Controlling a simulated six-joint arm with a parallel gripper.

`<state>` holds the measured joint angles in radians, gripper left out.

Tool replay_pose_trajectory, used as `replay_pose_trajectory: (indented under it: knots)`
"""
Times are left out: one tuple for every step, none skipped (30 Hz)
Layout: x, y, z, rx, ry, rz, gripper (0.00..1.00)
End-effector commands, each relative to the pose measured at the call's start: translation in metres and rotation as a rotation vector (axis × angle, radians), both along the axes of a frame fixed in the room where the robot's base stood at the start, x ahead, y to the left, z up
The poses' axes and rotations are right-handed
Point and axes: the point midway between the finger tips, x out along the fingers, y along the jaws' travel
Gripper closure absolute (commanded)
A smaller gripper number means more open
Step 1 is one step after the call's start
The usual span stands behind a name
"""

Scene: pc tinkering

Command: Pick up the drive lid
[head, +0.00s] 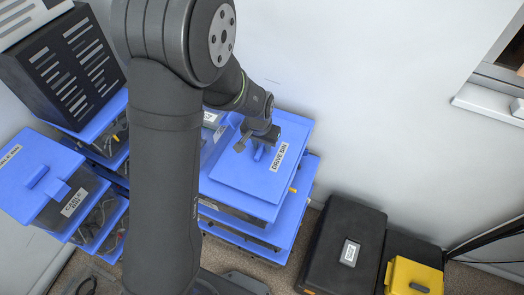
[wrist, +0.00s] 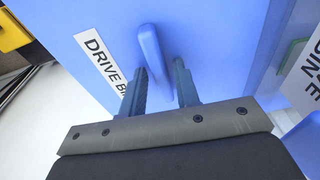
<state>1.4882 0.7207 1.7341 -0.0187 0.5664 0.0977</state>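The drive lid (head: 240,170) is a flat blue cover labelled "DRIVE BIN", lying on the drive bin right of my arm in the head view. The lid also fills much of the wrist view (wrist: 215,60). A blue upright handle (wrist: 153,55) stands on it. My gripper (wrist: 160,92) is open over the lid, with one finger on each side of the handle's near end. Gaps show between the fingers and the handle. In the head view, my gripper (head: 258,150) is at the handle, which it partly hides.
A blue cable bin lid (head: 38,175) and a black slotted case (head: 65,65) are at the left. A black case (head: 342,245) and a yellow box (head: 415,278) stand on the floor at the right. The white wall is behind the drive bin.

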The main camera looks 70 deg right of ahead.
Motion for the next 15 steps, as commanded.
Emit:
replay_pose_trajectory:
  knots:
    - [0.0,0.0,0.0001,0.0,0.0,0.0,0.82]
    - [0.0,0.0,0.0001,0.0,0.0,0.0,0.88]
    - [0.0,0.0,0.0002,0.0,0.0,0.0,0.95]
    - [0.0,0.0,0.0002,0.0,0.0,0.0,1.0]
    - [0.0,0.0,0.0002,0.0,0.0,0.0,1.0]
    - [0.0,0.0,0.0002,0.0,0.0,0.0,1.0]
    - [0.0,-0.0001,0.0004,0.0,0.0,0.0,1.0]
    - [0.0,-0.0001,0.0004,0.0,0.0,0.0,1.0]
    - [0.0,-0.0001,0.0004,0.0,0.0,0.0,1.0]
    - [0.0,-0.0001,0.0004,0.0,0.0,0.0,1.0]
    - [0.0,-0.0001,0.0004,0.0,0.0,0.0,1.0]
    - [0.0,0.0,0.0005,0.0,0.0,0.0,1.0]
    - [0.0,-0.0001,0.0006,0.0,0.0,0.0,1.0]
    - [0.0,-0.0002,0.001,0.0,0.0,0.0,1.0]
    - [0.0,-0.0002,0.0019,-0.001,0.0,0.0,1.0]
